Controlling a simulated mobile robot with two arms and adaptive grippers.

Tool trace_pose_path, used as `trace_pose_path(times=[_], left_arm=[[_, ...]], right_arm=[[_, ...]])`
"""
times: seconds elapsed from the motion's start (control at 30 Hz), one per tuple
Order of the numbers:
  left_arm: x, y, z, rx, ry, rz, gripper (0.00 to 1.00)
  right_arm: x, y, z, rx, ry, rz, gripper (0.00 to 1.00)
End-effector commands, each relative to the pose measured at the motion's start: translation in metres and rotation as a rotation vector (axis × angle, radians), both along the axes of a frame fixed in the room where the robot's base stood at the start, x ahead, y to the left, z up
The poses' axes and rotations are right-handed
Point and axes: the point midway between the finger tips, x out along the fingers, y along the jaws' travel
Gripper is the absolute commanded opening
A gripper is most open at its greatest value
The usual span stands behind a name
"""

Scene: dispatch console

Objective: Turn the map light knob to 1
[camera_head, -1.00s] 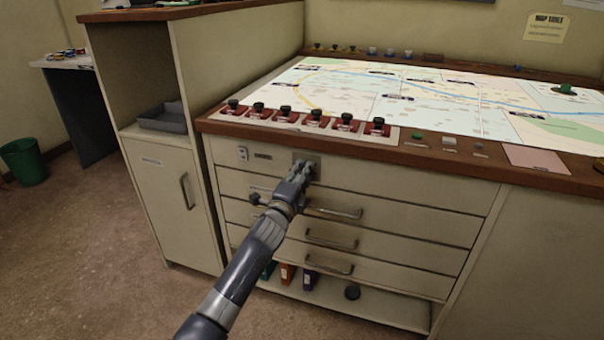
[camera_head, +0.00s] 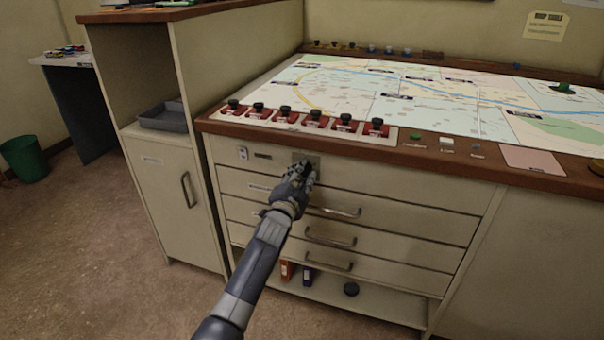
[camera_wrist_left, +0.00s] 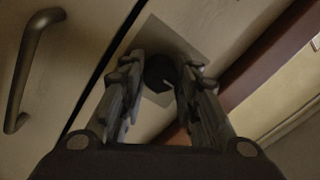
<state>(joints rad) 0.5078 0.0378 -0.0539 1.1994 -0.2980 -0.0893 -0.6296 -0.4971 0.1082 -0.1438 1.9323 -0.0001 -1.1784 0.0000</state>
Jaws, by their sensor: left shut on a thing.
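The map light knob is a dark round knob (camera_wrist_left: 159,72) on a grey square plate on the front panel below the map table top. The plate (camera_head: 313,158) shows in the head view just behind my left gripper (camera_head: 303,170), which hides most of the knob there. In the left wrist view my left gripper (camera_wrist_left: 160,85) has its two fingers on either side of the knob, shut on it. The knob's pointer and the number marks cannot be read. My right gripper is not in view.
Drawer handles (camera_head: 340,211) stick out below the knob. A row of red blocks with black knobs (camera_head: 314,118) lines the table edge above. An open-shelved cabinet (camera_head: 165,200) stands at left.

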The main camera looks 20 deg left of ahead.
Motion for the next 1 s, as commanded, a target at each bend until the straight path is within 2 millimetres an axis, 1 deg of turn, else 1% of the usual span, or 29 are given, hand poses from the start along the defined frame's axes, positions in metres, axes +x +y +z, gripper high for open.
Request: trace_pose_path(times=[0.13,0.5,0.53,0.57,0.6,1.0], left_arm=[[-0.0002,0.0005,-0.0016,-0.019,0.004,0.001,0.06],[-0.0003,0.0005,-0.002,-0.022,0.004,0.001,0.06],[-0.0003,0.0006,-0.0021,-0.022,0.004,0.001,0.34],[-0.0003,0.0006,-0.0021,-0.022,0.004,0.001,0.41],[-0.0003,0.0005,-0.002,-0.021,0.004,0.001,0.5],[-0.0021,0.0002,-0.0012,-0.019,0.002,0.0,0.51]], right_arm=[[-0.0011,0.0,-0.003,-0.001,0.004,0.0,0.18],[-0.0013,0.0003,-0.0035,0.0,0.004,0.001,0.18],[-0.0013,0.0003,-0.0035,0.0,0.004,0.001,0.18],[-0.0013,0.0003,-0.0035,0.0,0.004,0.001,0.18],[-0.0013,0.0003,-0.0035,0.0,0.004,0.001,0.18],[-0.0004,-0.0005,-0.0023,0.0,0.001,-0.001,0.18]])
